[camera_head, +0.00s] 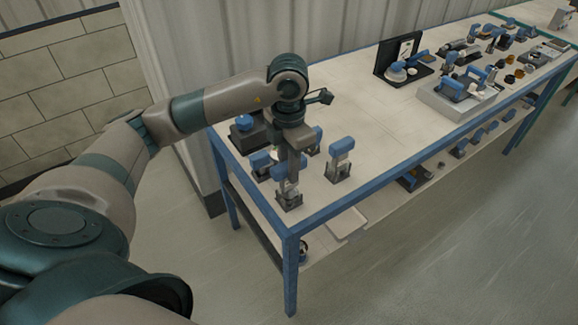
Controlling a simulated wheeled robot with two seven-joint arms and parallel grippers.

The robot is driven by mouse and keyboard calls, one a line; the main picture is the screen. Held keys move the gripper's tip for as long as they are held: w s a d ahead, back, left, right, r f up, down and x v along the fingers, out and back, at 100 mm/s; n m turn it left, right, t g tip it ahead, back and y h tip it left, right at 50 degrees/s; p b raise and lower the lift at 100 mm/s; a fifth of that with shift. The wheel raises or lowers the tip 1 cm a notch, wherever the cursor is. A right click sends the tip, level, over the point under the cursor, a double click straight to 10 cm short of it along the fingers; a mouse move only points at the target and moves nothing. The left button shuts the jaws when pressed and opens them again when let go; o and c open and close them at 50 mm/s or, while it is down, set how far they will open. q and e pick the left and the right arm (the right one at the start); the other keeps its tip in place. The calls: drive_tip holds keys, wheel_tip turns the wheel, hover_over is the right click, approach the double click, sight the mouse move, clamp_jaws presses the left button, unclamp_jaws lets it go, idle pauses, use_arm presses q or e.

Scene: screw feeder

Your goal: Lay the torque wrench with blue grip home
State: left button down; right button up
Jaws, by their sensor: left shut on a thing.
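My left gripper (291,176) points straight down over the near left end of the workbench. It is shut on a blue-and-grey tool (287,187) at a small dark holder (289,203). The tool is mostly hidden by the fingers. It may be the torque wrench with blue grip, but the view is too small to be sure. Whether the tool is seated in the holder or just above it, I cannot tell. My right gripper is not in view.
Blue-topped tools stand close by, one to the right (341,158) and one to the left (260,163). A dark box with a blue top (243,129) sits behind. The bench (375,125) is clear in the middle. A grey tray (440,100) and many tools crowd its far end.

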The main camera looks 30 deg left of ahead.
use_arm(q)
drive_tip(key=shift+f+b, duration=0.3)
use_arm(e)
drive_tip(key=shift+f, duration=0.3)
use_arm(q)
drive_tip(key=c, duration=1.4)
unclamp_jaws()
drive_tip(key=shift+c, duration=0.2)
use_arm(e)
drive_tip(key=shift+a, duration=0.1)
use_arm(q)
drive_tip(key=shift+r, duration=0.6)
wheel_tip(320, 180, up, 16)
drive_tip(key=b, duration=0.1)
drive_tip(key=shift+r, duration=0.15)
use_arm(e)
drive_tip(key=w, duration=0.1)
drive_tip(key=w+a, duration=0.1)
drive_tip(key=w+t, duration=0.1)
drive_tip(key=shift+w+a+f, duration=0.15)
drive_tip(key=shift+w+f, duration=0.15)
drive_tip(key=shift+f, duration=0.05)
use_arm(q)
drive_tip(key=shift+r, duration=0.1)
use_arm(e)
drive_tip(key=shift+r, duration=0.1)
